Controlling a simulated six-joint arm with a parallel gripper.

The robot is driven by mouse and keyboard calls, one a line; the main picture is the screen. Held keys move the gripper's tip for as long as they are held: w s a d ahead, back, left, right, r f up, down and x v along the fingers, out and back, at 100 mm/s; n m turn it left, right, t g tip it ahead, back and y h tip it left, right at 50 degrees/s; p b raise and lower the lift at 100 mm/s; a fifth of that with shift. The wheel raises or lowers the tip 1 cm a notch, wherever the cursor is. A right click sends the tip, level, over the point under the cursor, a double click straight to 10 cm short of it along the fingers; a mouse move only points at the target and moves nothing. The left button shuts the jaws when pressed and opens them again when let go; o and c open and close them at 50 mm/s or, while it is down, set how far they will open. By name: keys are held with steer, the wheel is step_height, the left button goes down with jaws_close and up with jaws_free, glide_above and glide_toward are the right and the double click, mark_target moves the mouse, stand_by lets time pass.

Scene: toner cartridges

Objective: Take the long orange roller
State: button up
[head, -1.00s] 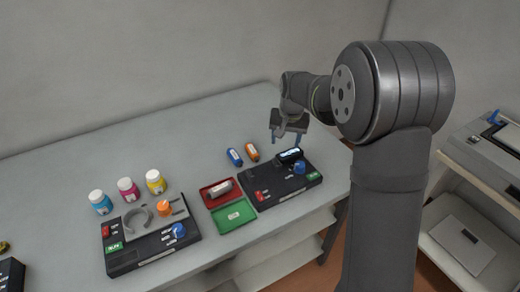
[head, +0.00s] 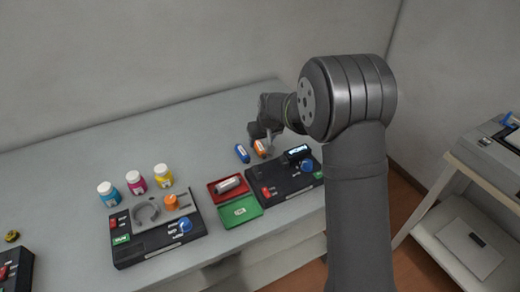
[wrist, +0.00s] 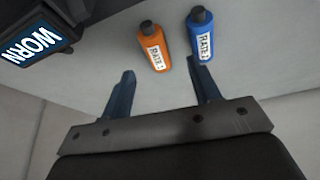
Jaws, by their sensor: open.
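The orange roller (head: 260,148) lies on the grey table behind the right-hand device. In the wrist view the orange roller (wrist: 155,48) has a dark cap and a white label that seems to start with "RATE". A blue roller (wrist: 201,36) of similar shape lies beside it, apart from it; it is also in the head view (head: 242,153). My gripper (wrist: 160,68) is open and empty. In the wrist view its fingers point towards the two rollers, with the orange one ahead of the gap between the fingertips. In the head view my gripper (head: 268,137) is close to the orange roller and partly hidden.
A black device (head: 284,180) with a screen reading "WORN" (wrist: 35,43) stands near the rollers. Red (head: 216,194) and green (head: 240,211) trays lie left of it; the red one holds a grey cylinder. Another device (head: 158,245) and several bottles stand further left.

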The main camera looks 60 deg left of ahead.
mark_target(260, 147)
steer(key=shift+w+x, duration=0.2)
steer(key=shift+x, duration=1.55)
steer(key=shift+w+x, duration=0.2)
steer(key=shift+x, duration=1.55)
steer(key=shift+a, duration=0.2)
steer(key=shift+c, duration=0.5)
steer(key=shift+r, duration=0.1)
steer(key=c, duration=1)
